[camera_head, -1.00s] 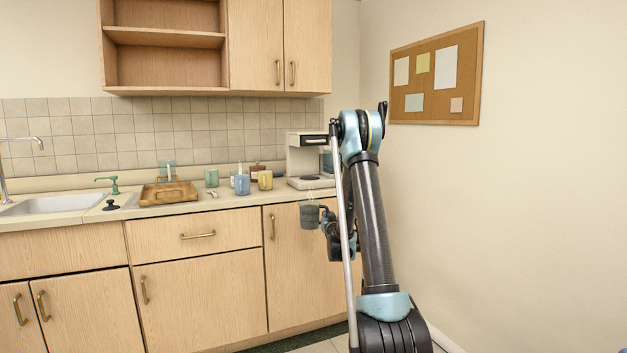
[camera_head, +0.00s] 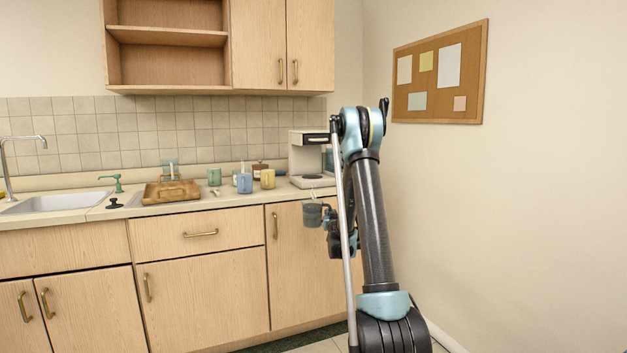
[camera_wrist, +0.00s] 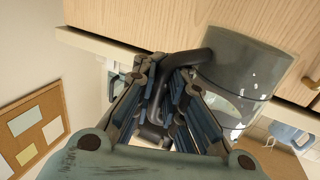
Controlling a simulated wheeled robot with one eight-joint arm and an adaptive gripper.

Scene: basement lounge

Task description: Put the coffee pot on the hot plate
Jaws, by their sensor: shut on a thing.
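My gripper (camera_wrist: 172,75) is shut on the handle of a coffee pot (camera_wrist: 240,62), a grey, partly see-through vessel with a dark handle. In the head view the coffee pot (camera_head: 312,213) hangs in front of the cabinet doors, below the counter edge, and looks about upright. My gripper (camera_head: 330,220) is just right of it there, partly behind my arm. The hot plate (camera_head: 312,181) is the dark disc on the base of a cream coffee maker (camera_head: 301,152) at the counter's right end. The coffee pot is apart from it, lower and nearer to me.
Left of the coffee maker stand a yellow mug (camera_head: 267,179), a blue mug (camera_head: 244,184), a green mug (camera_head: 214,177) and a brown jar (camera_head: 260,168). A wooden tray (camera_head: 171,192) lies farther left by the sink (camera_head: 45,204). The counter's front edge (camera_head: 235,204) lies above the coffee pot's level.

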